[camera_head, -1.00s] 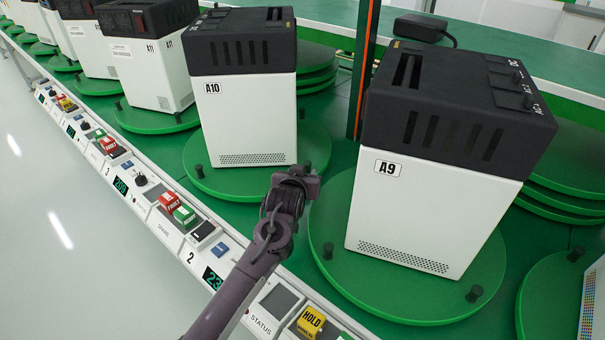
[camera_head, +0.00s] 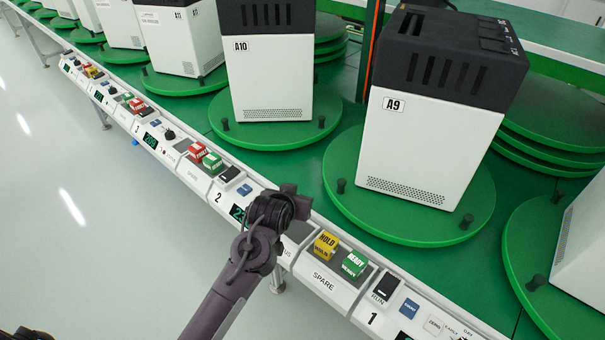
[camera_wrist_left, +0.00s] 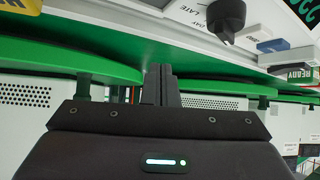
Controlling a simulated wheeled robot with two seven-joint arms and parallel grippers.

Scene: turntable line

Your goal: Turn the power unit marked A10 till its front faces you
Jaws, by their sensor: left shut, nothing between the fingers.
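The white power unit marked A10 (camera_head: 270,75) has a dark slotted top and stands upright on a round green turntable (camera_head: 290,132). Its side with the A10 label and a fine grille low down faces me. Black pegs stand up from the turntable rim, one at the left (camera_head: 225,124) and one at the right (camera_head: 321,122). My left gripper (camera_head: 292,203) is over the control rail, in front of and apart from A10's turntable. In the left wrist view its fingers (camera_wrist_left: 160,85) are together and empty. My right gripper is not in view.
Unit A9 (camera_head: 425,150) stands on its own turntable (camera_head: 350,195) to the right, and A11 (camera_head: 180,35) to the left. The control rail holds a yellow HOLD block (camera_head: 326,244), a green READY block (camera_head: 354,263) and switches. Spare green discs are stacked behind.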

